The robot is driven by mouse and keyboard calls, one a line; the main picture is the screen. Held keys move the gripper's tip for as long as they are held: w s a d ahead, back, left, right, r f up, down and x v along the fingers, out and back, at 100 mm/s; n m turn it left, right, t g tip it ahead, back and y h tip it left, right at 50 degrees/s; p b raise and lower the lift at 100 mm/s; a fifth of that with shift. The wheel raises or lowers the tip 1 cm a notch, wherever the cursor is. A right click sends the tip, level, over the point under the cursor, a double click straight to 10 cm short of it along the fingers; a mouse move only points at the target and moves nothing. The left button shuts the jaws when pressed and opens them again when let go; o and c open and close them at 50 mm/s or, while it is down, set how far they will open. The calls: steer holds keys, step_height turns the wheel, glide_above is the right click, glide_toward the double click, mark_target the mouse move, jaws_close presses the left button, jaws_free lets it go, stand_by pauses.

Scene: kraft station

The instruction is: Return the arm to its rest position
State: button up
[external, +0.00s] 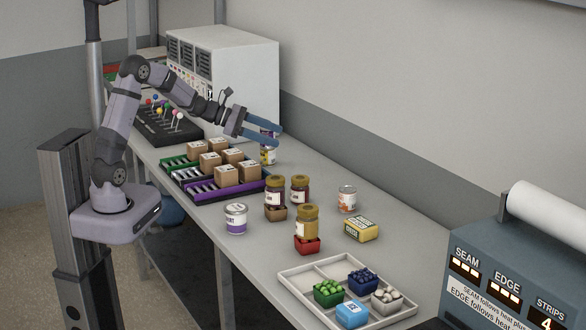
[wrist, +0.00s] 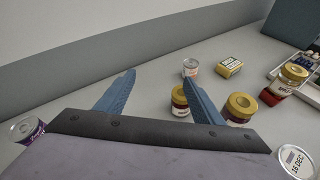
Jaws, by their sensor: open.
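My gripper (external: 279,136) is raised above the table near the white cabinet, its two blue fingers apart with nothing between them. In the wrist view my gripper (wrist: 158,82) also shows its blue fingers spread wide. My arm reaches from its base at the left over the boxes. Below and beyond the fingers is a can with a purple label (external: 268,155), partly hidden behind the gripper; a purple-labelled can (wrist: 28,128) also shows at the left of the wrist view.
Small cardboard boxes stand on purple and green racks (external: 237,189). Jars (external: 300,190), a white can (external: 236,218), an orange-labelled can (external: 347,199) and a yellow tin (external: 362,229) stand mid-table. A divided tray (external: 290,280) holds small baskets. The white cabinet (external: 250,90) stands behind the arm.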

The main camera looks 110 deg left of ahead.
steer(key=w+d+f+m+h, duration=0.1)
steer(key=w+d+m, duration=0.1)
steer(key=d, duration=0.3)
steer(key=w+d+f+m+g+h, duration=0.1)
steer(key=w+d+m+h, duration=0.1)
steer(key=d, duration=0.4)
steer(key=w+d+m+h, duration=0.1)
steer(key=d+m+h, duration=0.1)
steer(key=d, duration=0.4)
steer(key=shift+w+f+m+g, duration=0.3)
steer(key=shift+w+f+m, duration=0.1)
steer(key=shift+m, duration=0.3)
steer(key=s+d+f+m+g+h, duration=0.1)
steer(key=s+d+f+m+g, duration=0.2)
steer(key=d+m, duration=0.3)
steer(key=s+d+f+m+g+h+p, duration=0.1)
steer(key=s+d+f+m+g, duration=0.25)
steer(key=d, duration=0.55)
steer(key=s+d+f+m+g+h, duration=0.1)
steer(key=s+d+f+m+g, duration=0.15)
steer(key=d+m, duration=0.4)
steer(key=s+d+f+m+g+y+p, duration=0.1)
steer(key=s+m+y, duration=0.3)
steer(key=s+m, duration=0.6)
steer(key=d+f+m+g, duration=0.1)
steer(key=m, duration=0.2)
steer(key=shift+s+d+f+g+y, duration=0.25)
steer(key=shift+s+d+g+y, duration=0.05)
steer(key=shift+d+g, duration=0.1)
